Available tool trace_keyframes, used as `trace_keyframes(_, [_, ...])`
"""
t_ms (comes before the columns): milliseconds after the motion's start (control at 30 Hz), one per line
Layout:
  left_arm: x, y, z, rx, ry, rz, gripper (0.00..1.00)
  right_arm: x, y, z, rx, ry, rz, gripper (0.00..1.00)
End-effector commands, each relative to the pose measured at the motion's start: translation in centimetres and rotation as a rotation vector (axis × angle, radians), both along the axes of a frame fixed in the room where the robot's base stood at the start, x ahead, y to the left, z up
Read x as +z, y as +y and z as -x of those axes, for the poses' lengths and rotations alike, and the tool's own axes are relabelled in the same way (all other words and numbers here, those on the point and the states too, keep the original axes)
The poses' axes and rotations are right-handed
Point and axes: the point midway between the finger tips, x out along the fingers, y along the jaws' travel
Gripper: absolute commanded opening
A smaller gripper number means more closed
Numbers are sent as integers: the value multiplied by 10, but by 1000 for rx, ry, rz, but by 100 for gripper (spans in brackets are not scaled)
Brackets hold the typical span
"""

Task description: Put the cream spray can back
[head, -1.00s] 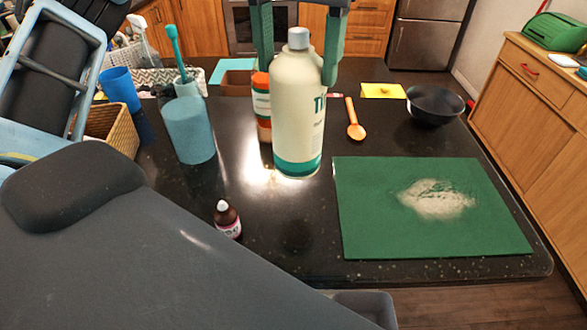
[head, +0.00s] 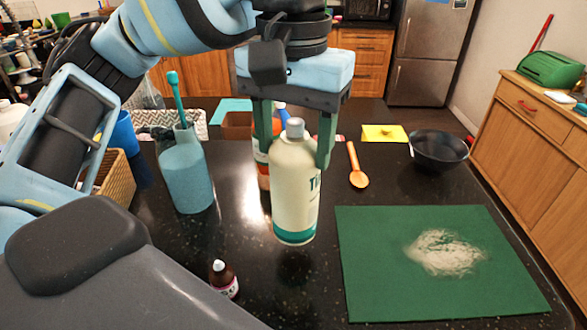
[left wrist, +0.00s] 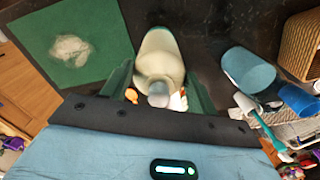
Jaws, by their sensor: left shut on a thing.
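The cream spray can (head: 293,190) is a pale bottle with a grey cap and a teal band at its base. It is upright over the dark counter, left of the green mat (head: 440,295). My left gripper (head: 295,150) is shut on its upper part from above. A dark shadow shows below the can, and I cannot tell whether its base touches the counter. In the left wrist view the can (left wrist: 160,55) lies between the two green fingers. My right gripper is not in view.
An orange-and-white jar (head: 262,168) stands close behind the can, partly hidden. A teal bottle with a brush (head: 186,180) is to the left, a small brown bottle (head: 224,280) in front. An orange spoon (head: 357,170) and black bowl (head: 438,148) are at the right.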

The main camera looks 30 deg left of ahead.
Motion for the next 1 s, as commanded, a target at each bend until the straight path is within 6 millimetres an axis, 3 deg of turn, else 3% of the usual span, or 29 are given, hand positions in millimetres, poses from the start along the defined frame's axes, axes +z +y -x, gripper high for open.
trace_keyframes(267, [-6,0,0,0,-2,0,2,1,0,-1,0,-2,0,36])
trace_keyframes(567, [-39,0,1,0,-2,0,2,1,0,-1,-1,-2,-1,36])
trace_keyframes(967, [-44,0,1,0,-2,1,2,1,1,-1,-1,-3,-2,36])
trace_keyframes(1000, [-44,0,1,0,-1,0,64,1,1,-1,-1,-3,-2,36])
